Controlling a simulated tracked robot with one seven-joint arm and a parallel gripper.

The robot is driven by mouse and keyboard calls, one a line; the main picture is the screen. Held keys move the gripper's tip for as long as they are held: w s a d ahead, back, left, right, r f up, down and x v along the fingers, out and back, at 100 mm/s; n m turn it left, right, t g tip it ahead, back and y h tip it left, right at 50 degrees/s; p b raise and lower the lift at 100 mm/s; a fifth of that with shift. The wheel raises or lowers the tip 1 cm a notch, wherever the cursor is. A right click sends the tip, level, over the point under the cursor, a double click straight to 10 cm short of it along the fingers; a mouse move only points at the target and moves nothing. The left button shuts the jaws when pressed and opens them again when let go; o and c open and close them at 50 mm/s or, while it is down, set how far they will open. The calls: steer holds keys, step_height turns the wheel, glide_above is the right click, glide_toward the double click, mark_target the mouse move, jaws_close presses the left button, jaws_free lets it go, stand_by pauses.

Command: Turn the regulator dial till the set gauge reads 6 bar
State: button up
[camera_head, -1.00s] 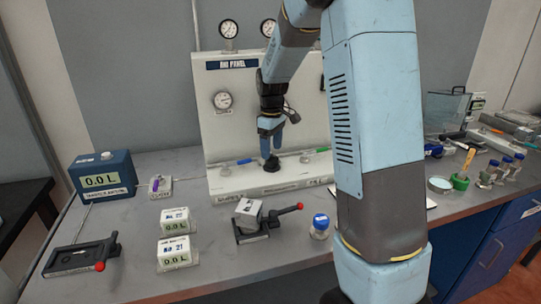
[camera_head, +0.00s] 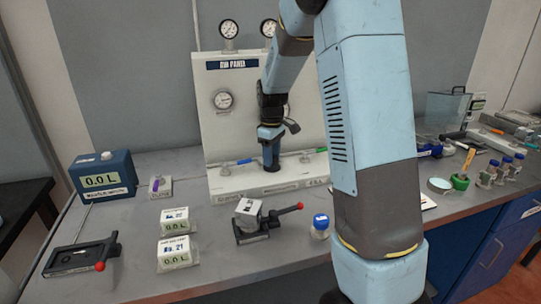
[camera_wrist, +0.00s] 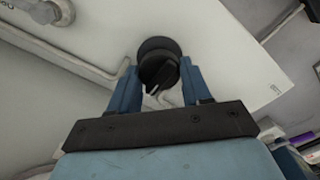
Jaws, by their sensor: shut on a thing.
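The black regulator dial (camera_wrist: 158,72) sits between my gripper's two blue fingers in the wrist view. A pale pointer line shows on its face. My gripper (camera_head: 271,165) points down at the base ledge of the white panel (camera_head: 225,140) and is shut on the dial. In the head view the fingers hide most of the dial. A round gauge (camera_head: 222,100) is on the panel face. Two more gauges, at the left (camera_head: 229,29) and right (camera_head: 268,28), stand on the panel's top edge. I cannot tell which is the set gauge, and their readings are too small to read.
A blue-handled valve (camera_head: 243,161) lies left of my gripper and a green-handled valve (camera_head: 320,150) right. A blue-capped jar (camera_head: 320,226) is nearby.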

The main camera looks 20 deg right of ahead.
steer(key=shift+c, duration=1.4)
steer(key=shift+a, duration=0.2)
steer(key=shift+c, duration=0.5)
steer(key=shift+d, duration=0.1)
steer(key=shift+d+m, duration=0.1)
steer(key=shift+m, duration=0.2)
steer(key=m, duration=0.5)
steer(key=shift+m, duration=0.3)
steer(key=m, duration=0.6)
steer(key=shift+m, duration=0.4)
